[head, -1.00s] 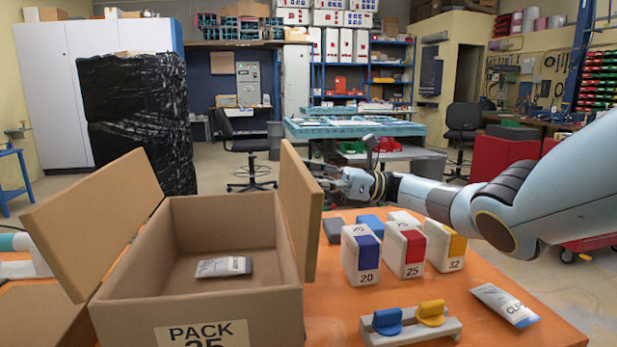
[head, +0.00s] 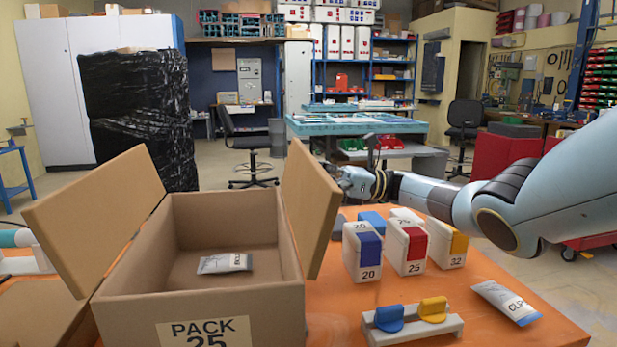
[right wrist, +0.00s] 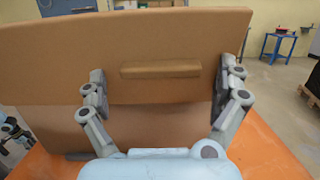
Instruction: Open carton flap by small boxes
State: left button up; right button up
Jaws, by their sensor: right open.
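The open carton (head: 200,305), marked PACK 25, stands at the front left of the orange table with a grey tube (head: 225,263) inside. Its right flap (head: 311,205), on the side of the small boxes, stands up and leans outward; its left flap (head: 95,220) leans out to the left. In the right wrist view the flap (right wrist: 130,45) fills the middle, with a raised bar (right wrist: 160,69) on its face. My right gripper (right wrist: 168,78) is open, its fingers spread either side of the bar, close to the flap. In the head view the flap partly hides it.
Small boxes with blue (head: 369,249), red (head: 416,242) and yellow (head: 459,243) parts stand right of the carton. A holder (head: 412,325) with blue and yellow pieces and a tube (head: 507,302) lie in front. Another carton (head: 40,315) is at the left edge.

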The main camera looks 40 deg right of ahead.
jog(key=shift+r, duration=0.1)
notch_tip(320, 180, up, 10)
dwell(0.4)
dwell(0.4)
